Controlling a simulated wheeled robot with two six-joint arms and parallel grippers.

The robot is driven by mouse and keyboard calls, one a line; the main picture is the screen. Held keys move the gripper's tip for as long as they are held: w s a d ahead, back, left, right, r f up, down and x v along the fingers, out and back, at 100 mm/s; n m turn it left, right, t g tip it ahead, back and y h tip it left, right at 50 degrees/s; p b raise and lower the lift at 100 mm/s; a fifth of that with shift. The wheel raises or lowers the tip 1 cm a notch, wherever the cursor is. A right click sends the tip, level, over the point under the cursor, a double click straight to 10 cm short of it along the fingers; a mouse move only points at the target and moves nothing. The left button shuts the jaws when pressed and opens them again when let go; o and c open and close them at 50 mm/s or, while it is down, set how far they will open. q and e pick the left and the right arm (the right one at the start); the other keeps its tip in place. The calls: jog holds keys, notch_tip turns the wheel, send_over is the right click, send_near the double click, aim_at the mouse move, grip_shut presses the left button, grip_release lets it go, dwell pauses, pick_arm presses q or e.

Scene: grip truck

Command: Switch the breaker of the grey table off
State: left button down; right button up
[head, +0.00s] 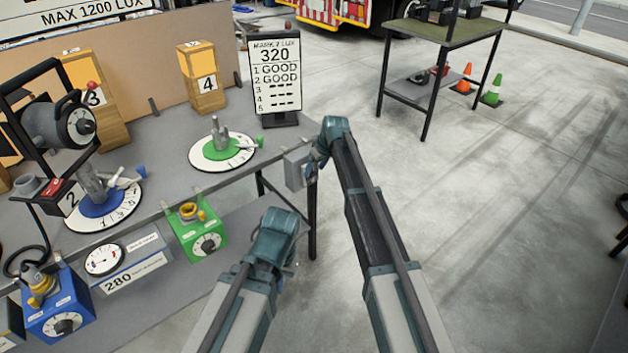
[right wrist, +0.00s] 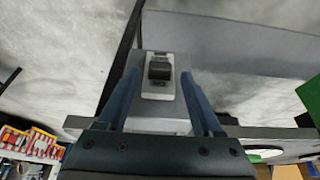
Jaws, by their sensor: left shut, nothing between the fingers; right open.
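The breaker is a grey box (head: 297,168) on the front right corner of the grey table (head: 165,140). In the right wrist view its black rocker switch (right wrist: 160,70) sits on a pale plate on the grey box's face. My right gripper (head: 314,168) is at the breaker; in the right wrist view its open fingers (right wrist: 160,84) stand on either side of the switch, with nothing held. I cannot tell whether they touch the box. My left gripper (head: 279,236) is shut and empty, lower and left of the breaker, in front of the table; its fingertips are mostly hidden.
A green box (head: 198,240) with a dial hangs at the table's front, and a blue box (head: 60,310) is further left. A score board (head: 276,75) stands at the back right. Open floor (head: 480,200) lies to the right, with a green-topped table (head: 445,32) beyond.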

jog(key=shift+b+x, duration=0.6)
jog(key=shift+x, duration=0.5)
jog(key=shift+c, duration=0.3)
grip_shut()
